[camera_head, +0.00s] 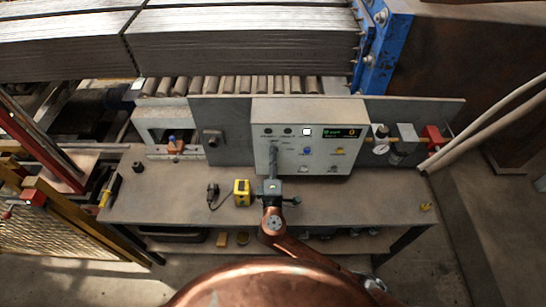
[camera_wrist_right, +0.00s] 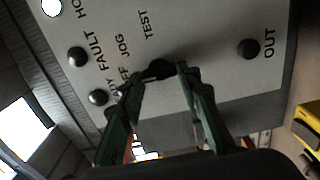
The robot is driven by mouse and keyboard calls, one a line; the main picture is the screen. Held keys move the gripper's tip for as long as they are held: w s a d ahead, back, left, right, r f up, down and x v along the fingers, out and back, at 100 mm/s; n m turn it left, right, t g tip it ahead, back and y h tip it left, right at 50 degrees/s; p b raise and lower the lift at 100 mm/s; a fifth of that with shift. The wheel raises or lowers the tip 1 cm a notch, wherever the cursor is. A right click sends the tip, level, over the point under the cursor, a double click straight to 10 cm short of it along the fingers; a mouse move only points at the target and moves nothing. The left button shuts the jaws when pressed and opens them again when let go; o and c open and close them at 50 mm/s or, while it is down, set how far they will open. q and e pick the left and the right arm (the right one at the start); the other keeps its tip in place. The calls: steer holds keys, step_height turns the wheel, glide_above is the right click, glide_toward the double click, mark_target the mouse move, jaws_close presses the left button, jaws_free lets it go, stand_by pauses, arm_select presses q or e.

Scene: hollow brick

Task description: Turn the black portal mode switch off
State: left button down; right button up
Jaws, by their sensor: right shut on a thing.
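The control panel (camera_head: 320,118) is a light grey box at the back of the bench. My right gripper (camera_head: 273,148) reaches up to its lower left part. In the right wrist view, the green fingers of my right gripper (camera_wrist_right: 161,73) are shut on the black portal mode switch (camera_wrist_right: 157,67), a small knob on the panel face. Labels reading JOG and TEST stand around it, with another partly covered by a finger. The fingers hide the knob's sides, and I cannot tell its pointer's setting. My left gripper is not in view.
Other black knobs sit near FAULT (camera_wrist_right: 78,56) and OUT (camera_wrist_right: 248,49). The panel has a green display (camera_head: 342,133) and coloured buttons. A yellow device (camera_head: 242,192) lies on the bench (camera_head: 150,205) left of my arm. The bench's right side is mostly clear.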

stand_by(0.4)
steer(key=o, duration=1.2)
steer(key=shift+c, duration=0.2)
steer(key=s, duration=1.2)
